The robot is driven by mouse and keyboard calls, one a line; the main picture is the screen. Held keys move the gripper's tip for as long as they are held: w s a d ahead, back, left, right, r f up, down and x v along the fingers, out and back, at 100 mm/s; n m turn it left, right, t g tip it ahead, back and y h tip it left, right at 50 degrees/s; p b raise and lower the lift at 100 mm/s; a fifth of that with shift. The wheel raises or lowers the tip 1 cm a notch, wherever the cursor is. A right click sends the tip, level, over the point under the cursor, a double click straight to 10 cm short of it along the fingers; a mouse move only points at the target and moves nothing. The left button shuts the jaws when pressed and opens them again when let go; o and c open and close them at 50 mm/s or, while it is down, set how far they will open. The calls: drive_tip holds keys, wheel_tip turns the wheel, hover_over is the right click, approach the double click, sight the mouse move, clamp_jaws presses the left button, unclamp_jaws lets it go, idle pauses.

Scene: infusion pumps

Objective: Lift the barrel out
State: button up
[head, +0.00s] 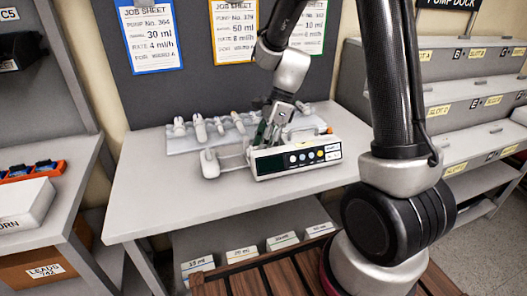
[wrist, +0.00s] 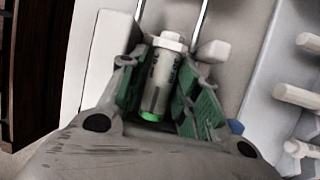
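The infusion pump (head: 318,155), white with a green display and coloured buttons, sits on the grey table. Its white end piece (head: 209,163) stands out to the left on rods. My gripper (head: 268,135) points down at the pump's left part. In the wrist view, a pale barrel (wrist: 160,80) with printed marks, a white cap and a green end lies between my green-padded fingers (wrist: 163,85). The pads come in close on both its sides and appear to touch it. The barrel is mostly hidden by the fingers in the head view.
A pale rack (head: 187,141) with several syringe-like pieces stands just behind the pump. Job sheets (head: 150,35) hang on the back panel. The table's front left (head: 150,205) is clear. A stepped pump dock (head: 455,92) stands at right, and labelled bins (head: 240,258) are below.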

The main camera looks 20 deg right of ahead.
drive_tip(key=shift+s+f, duration=0.15)
drive_tip(key=shift+f, duration=0.05)
drive_tip(key=c, duration=0.5)
